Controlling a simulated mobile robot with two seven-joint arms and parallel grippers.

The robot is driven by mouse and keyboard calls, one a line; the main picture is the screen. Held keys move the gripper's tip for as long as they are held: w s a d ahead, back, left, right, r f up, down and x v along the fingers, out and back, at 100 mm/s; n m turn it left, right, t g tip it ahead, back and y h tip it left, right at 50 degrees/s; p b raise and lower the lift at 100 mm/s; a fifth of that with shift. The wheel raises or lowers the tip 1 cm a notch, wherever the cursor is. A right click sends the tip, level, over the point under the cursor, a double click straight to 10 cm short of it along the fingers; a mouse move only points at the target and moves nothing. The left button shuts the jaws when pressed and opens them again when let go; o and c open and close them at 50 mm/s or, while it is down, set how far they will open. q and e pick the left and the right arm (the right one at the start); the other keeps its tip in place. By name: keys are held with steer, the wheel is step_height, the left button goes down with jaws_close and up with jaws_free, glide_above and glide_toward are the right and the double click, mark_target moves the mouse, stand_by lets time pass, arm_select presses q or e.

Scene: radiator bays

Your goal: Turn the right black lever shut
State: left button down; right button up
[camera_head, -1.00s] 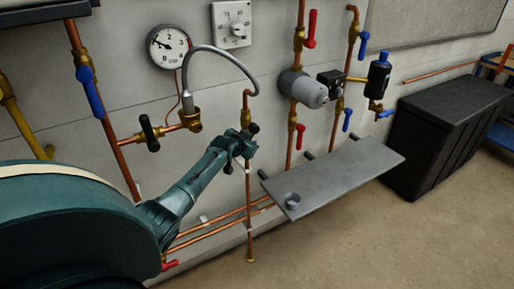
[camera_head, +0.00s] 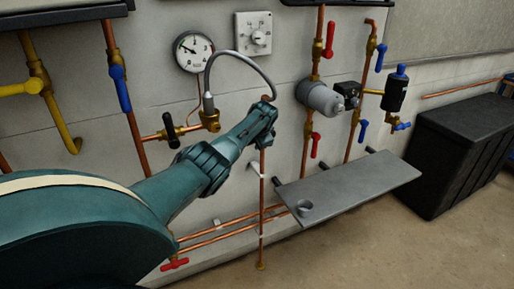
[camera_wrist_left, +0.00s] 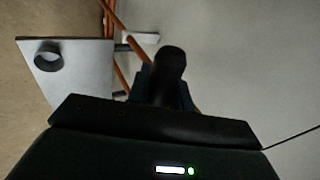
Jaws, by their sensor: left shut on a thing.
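My left gripper (camera_head: 267,112) reaches in from the left, up to the top of the thin vertical copper pipe below the curved grey hose. It hides the right black lever in the head view. In the left wrist view the black lever (camera_wrist_left: 172,65) stands between the fingers of my left gripper (camera_wrist_left: 166,90), which is shut on it. The lever's exact angle to its pipe is hard to tell. The left black lever (camera_head: 169,130) is upright, beside the brass fitting under the gauge, clear of my gripper. My right gripper is not in view.
A round gauge (camera_head: 194,52) and a dial box (camera_head: 254,33) are on the wall above. A black chest (camera_head: 458,155) stands further right. Blue and red levers sit on nearby pipes.

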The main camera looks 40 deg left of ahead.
arm_select(q)
steer(key=shift+s+r+g+b, duration=0.1)
steer(key=shift+g+b, duration=0.4)
steer(key=shift+r+m+y+b, duration=0.2)
steer(key=shift+m+y+b, duration=0.1)
steer(key=shift+b, duration=0.05)
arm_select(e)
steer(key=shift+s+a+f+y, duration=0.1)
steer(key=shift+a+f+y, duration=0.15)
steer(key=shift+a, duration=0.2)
arm_select(q)
steer(key=shift+a+r+g, duration=0.1)
steer(key=shift+g, duration=0.2)
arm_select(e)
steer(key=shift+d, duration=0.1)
arm_select(q)
steer(key=c, duration=1.3)
jaws_free()
steer(key=shift+o, duration=0.2)
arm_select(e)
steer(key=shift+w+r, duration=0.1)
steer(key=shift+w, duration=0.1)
